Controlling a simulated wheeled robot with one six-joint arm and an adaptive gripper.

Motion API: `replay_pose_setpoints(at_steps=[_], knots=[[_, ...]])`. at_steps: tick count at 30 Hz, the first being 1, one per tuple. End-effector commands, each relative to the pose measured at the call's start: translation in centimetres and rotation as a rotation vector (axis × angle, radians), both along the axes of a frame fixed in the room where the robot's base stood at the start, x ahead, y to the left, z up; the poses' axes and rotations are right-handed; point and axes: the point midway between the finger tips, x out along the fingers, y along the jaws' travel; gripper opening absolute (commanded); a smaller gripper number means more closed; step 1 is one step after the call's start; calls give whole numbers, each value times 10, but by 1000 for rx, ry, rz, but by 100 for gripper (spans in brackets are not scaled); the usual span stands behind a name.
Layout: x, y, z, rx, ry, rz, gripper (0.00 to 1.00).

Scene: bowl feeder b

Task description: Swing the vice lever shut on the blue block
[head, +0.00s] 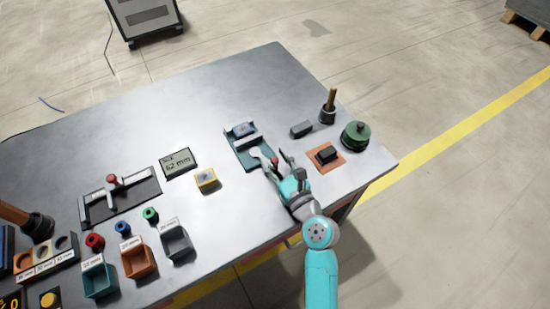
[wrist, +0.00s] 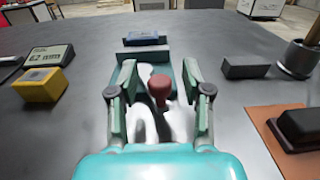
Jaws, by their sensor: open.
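The vice (head: 238,158) has a teal base and stands in the middle right of the table. The blue block (head: 241,129) sits at its far end, between the pale jaws as far as I can tell; it also shows in the wrist view (wrist: 143,39). The lever's red knob (head: 275,161) is at the near end of the vice, and in the wrist view the knob (wrist: 160,87) stands between my fingers. My gripper (head: 272,160) is open around the knob, with a visible gap on both sides. The lever's arm is mostly hidden below the knob.
A dark grey block (head: 302,130), a holder with a wooden handle (head: 328,112), a green round item (head: 355,135) and an orange pad with a black block (head: 326,155) stand to the right. A yellow block (head: 207,181) and a display reading 62 mm (head: 181,163) stand left.

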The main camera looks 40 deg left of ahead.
Motion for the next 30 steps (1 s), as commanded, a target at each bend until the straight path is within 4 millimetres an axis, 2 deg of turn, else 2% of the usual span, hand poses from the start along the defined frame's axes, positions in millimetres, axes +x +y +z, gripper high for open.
replay_pose_setpoints(at_steps=[8, 9, 15, 30], knots=[[1, 2, 0, -1, 0, 0, 49], [1, 2, 0, -1, 0, 0, 46], [1, 2, 0, 0, 0, 0, 0], [-7, 3, -1, -2, 0, -76, 0]])
